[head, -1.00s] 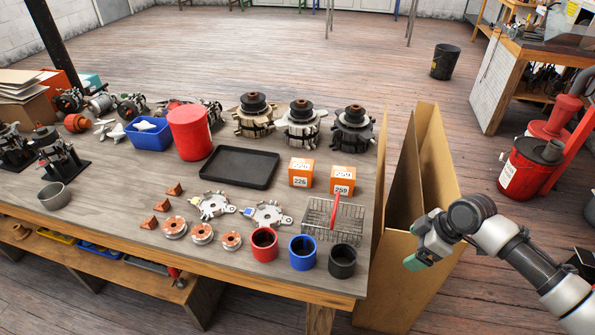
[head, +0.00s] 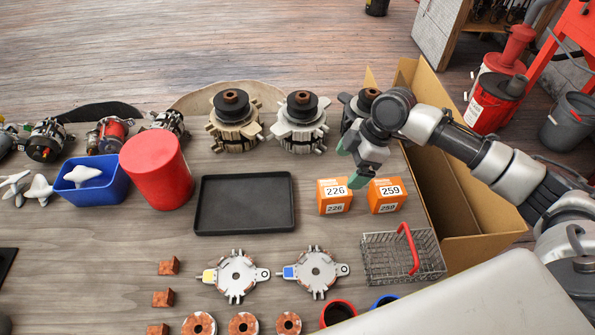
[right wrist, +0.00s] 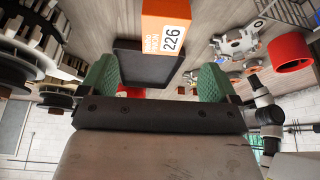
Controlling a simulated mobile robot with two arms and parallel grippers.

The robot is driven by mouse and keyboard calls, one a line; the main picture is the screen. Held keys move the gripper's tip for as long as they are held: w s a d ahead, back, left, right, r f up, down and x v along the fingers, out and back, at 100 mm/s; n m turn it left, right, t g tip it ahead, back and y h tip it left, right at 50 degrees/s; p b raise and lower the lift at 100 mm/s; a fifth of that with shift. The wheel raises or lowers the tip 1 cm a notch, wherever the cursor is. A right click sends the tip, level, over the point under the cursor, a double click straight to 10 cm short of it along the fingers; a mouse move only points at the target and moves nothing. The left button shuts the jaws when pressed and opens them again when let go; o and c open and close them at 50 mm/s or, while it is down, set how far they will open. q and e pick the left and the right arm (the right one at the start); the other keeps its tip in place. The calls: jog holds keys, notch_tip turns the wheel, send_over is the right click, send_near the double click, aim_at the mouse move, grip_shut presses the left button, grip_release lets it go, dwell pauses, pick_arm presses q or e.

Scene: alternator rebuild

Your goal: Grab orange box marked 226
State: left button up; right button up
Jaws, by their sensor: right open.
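The orange box marked 226 (head: 334,196) stands on the workbench, just right of the black tray. It also shows in the right wrist view (right wrist: 166,32), upper middle, ahead of the fingers. A similar orange box marked 259 (head: 386,195) stands close to its right. My right gripper (head: 350,165) is open and empty, above the bench and just behind the two boxes. In the right wrist view its green fingertips (right wrist: 157,80) are spread apart, with the 226 box beyond the gap between them. My left gripper is not in view.
The black tray (head: 244,231) lies left of the boxes. A wire basket with a red handle (head: 403,257) stands in front of the 259 box. Alternator parts (head: 300,122) stand behind. An open cardboard carton (head: 478,213) is at the right.

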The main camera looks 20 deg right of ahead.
aim_at(335, 187)
jog(key=shift+f, duration=0.1)
jog(key=x, duration=0.2)
jog(key=s+x, duration=0.1)
jog(key=x, duration=0.1)
jog(key=shift+d, duration=0.1)
jog(key=x, duration=0.1)
jog(key=p+x, duration=0.1)
jog(key=x, duration=0.3)
jog(key=shift+w+f+p, duration=0.2)
jog(key=shift+w+p, duration=0.05)
jog(key=shift+p, duration=0.05)
jog(key=shift+a+f, duration=0.2)
jog(key=shift+f, duration=0.1)
jog(key=shift+w+f, duration=0.1)
jog(key=c, duration=1)
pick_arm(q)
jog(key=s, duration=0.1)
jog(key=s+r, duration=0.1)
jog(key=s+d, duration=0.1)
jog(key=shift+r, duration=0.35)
pick_arm(e)
jog(key=shift+c, duration=0.4)
